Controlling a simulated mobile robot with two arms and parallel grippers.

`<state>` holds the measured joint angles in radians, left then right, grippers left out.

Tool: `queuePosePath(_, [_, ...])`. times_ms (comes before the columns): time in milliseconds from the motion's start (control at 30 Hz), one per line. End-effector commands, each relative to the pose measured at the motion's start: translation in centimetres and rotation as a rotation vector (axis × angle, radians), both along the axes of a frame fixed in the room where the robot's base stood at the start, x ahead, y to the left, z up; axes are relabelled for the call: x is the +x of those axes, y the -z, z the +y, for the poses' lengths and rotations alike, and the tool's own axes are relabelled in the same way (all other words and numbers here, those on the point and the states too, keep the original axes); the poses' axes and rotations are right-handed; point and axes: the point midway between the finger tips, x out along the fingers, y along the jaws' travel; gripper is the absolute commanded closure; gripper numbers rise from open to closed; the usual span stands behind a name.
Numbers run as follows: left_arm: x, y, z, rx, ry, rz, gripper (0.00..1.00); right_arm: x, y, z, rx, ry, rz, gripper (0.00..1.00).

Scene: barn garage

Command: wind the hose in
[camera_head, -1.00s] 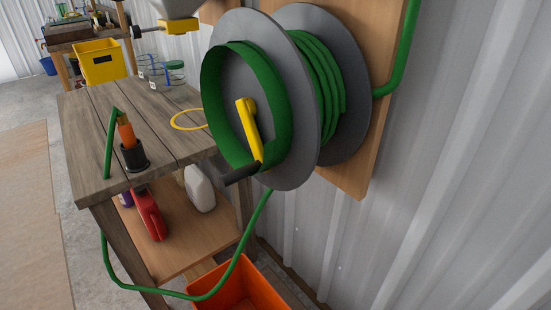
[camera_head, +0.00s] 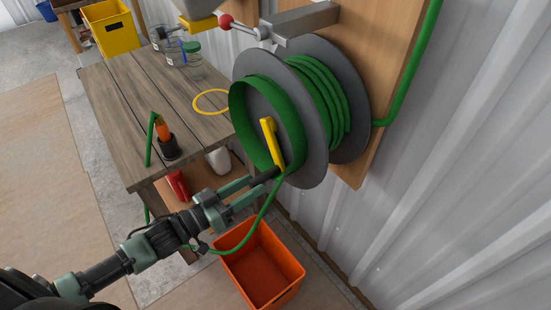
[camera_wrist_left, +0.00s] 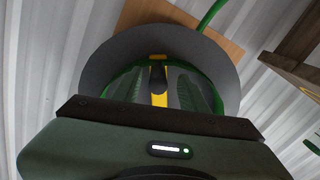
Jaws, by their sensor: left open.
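The grey hose reel (camera_head: 300,160) hangs on a wooden wall board, with green hose (camera_head: 325,100) wound between its discs. Its yellow crank arm (camera_head: 268,132) points downward and ends in a black handle (camera_head: 266,175). My left gripper (camera_head: 256,184) is open, with its fingers on either side of the handle's end. In the left wrist view the black handle (camera_wrist_left: 158,76) shows between the two fingers; contact cannot be told. My right gripper is out of view.
The wooden bench (camera_head: 120,95) stands left of the reel with jars (camera_head: 192,60) and a yellow ring (camera_head: 200,110). An orange bin (camera_head: 290,290) is on the floor below the reel. A red-knobbed lever (camera_head: 225,21) is above. The corrugated wall closes off the right.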

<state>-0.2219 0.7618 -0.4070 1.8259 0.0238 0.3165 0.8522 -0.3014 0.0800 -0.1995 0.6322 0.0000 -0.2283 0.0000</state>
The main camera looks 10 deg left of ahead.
Motion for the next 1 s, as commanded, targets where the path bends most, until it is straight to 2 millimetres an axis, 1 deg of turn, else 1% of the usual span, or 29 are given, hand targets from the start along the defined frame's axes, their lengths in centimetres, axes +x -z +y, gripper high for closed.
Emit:
queuePosePath(33, [0.1, -0.3, -0.1, -0.005, 0.006, -0.004, 0.57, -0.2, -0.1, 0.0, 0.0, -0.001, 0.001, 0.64])
queuePosePath(167, [1.1, -0.4, -0.8, -0.01, 0.009, -0.008, 0.57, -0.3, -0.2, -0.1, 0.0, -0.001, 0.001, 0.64])
queuePosePath(400, [4.2, -0.5, -3.3, -0.008, 0.008, -0.009, 0.57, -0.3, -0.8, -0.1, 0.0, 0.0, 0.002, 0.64])
queuePosePath(500, [5.2, -0.4, -4.0, -0.008, 0.007, -0.007, 0.57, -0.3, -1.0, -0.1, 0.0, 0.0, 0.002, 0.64])
queuePosePath(700, [6.0, -0.2, -4.8, -0.006, 0.008, -0.005, 0.57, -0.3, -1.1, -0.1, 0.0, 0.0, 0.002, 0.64])
queuePosePath(933, [6.1, -0.2, -4.8, -0.006, 0.008, -0.005, 0.57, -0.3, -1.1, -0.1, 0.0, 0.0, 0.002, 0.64])
queuePosePath(967, [6.1, -0.2, -4.8, -0.006, 0.008, -0.005, 0.62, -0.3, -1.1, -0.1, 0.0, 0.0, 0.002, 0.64])
queuePosePath(1000, [6.1, -0.2, -4.8, -0.006, 0.008, -0.005, 0.73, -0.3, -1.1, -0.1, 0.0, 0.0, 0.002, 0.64])
